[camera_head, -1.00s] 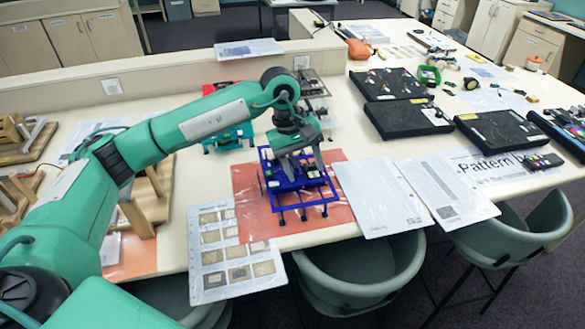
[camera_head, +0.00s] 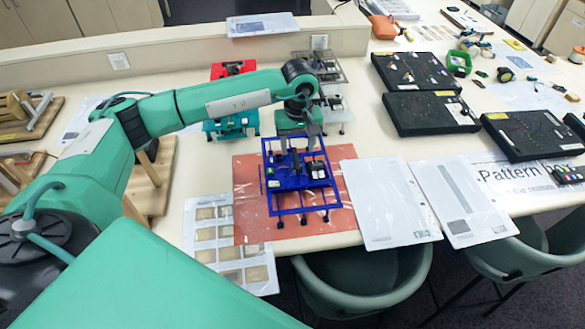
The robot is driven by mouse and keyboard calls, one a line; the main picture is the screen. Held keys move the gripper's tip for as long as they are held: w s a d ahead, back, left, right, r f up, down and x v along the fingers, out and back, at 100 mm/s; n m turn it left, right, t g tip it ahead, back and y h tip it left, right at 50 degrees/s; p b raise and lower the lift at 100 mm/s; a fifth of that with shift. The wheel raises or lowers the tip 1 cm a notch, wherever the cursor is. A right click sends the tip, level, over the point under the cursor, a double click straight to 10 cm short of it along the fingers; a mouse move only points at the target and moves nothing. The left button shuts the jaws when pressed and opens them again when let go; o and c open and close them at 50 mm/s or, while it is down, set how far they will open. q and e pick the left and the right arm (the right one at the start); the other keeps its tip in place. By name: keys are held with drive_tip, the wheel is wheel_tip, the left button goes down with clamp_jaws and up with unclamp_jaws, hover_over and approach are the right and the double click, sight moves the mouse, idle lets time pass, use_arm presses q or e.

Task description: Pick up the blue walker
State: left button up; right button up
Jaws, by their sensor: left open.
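The blue walker (camera_head: 292,196) is a blue frame with several legs and small parts on top. It stands on an orange mat (camera_head: 246,171) near the table's front edge. My left gripper (camera_head: 312,135) hangs at the walker's back edge, pointing down. Its jaws are open, with nothing seen between them. Whether a finger touches the walker cannot be told from this view. My right gripper is not in view.
Behind my left wrist are a teal walker (camera_head: 228,126), a red walker (camera_head: 231,68) and grey ones (camera_head: 322,66). White sheets (camera_head: 390,203) lie right of the mat, a sample sheet (camera_head: 202,221) lies left. Black trays (camera_head: 431,112) stand further right. Chairs (camera_head: 366,284) stand in front.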

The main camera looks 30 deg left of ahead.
sight(297, 156)
use_arm(q)
drive_tip(key=shift+s+f+p, duration=0.35)
drive_tip(key=shift+f+p, duration=0.5)
drive_tip(key=shift+p, duration=0.15)
wheel_tip(297, 156, down, 3)
drive_tip(key=shift+s+f+p, duration=0.1)
drive_tip(key=shift+p, duration=0.6)
drive_tip(key=shift+f, duration=0.25)
drive_tip(key=shift+r, duration=0.1)
drive_tip(key=c, duration=0.8)
drive_tip(key=shift+c, duration=0.2)
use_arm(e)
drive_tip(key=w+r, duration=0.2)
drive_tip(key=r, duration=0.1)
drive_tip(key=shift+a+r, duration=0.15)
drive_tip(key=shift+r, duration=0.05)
